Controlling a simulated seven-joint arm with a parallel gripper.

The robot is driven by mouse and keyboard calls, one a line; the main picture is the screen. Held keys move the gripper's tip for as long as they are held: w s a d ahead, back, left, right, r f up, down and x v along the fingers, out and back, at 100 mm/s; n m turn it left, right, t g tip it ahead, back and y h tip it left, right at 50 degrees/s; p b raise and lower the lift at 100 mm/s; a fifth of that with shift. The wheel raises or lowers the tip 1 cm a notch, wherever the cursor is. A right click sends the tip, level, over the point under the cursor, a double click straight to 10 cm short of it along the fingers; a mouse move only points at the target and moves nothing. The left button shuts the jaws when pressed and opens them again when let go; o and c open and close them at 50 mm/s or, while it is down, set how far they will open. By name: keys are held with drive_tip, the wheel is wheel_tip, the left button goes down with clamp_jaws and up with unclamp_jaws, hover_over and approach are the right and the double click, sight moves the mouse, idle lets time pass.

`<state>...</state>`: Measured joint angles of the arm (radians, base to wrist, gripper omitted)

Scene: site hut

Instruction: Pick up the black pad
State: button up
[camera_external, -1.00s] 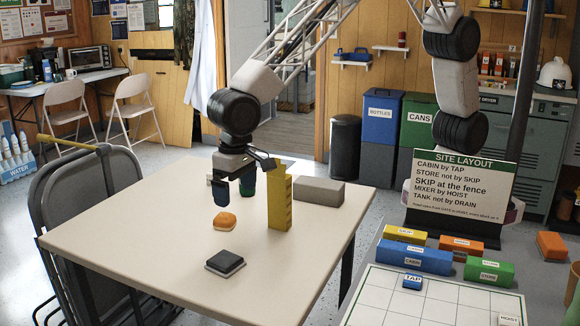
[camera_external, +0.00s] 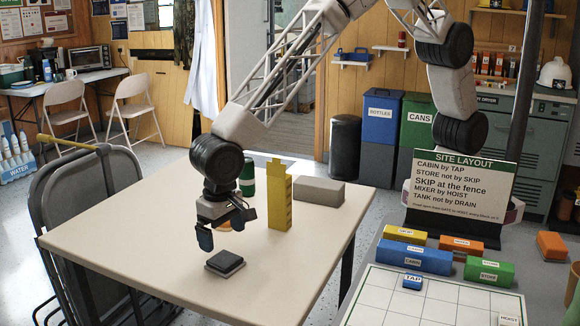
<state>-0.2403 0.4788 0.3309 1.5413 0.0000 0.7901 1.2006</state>
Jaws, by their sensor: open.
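The black pad (camera_external: 225,262) is a small dark square block with a pale lower edge, lying flat near the front of the cream table (camera_external: 130,246). My gripper (camera_external: 226,230) hangs above and just behind the pad in the picture, pointing down. Its two dark blue fingers are spread apart with nothing between them. The fingertips look clear of the pad. An orange block (camera_external: 224,226) is mostly hidden behind my gripper.
A tall yellow block (camera_external: 279,200) stands right of my gripper. A green cylinder (camera_external: 247,178) and a grey block (camera_external: 318,191) are behind. The table's front left is clear. A second table (camera_external: 385,296) at right holds labelled blocks and a sign (camera_external: 459,195).

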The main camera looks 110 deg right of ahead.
sight(225, 259)
drive_tip(key=shift+f, duration=1)
drive_tip(key=shift+f, duration=0.15)
drive_tip(key=shift+s+d+f, duration=0.1)
drive_tip(key=shift+f, duration=1.15)
drive_tip(key=shift+d+f, duration=0.1)
drive_tip(key=shift+f, duration=1.1)
drive_tip(key=c, duration=0.9)
drive_tip(key=shift+r, duration=0.1)
drive_tip(key=shift+r, duration=4.9)
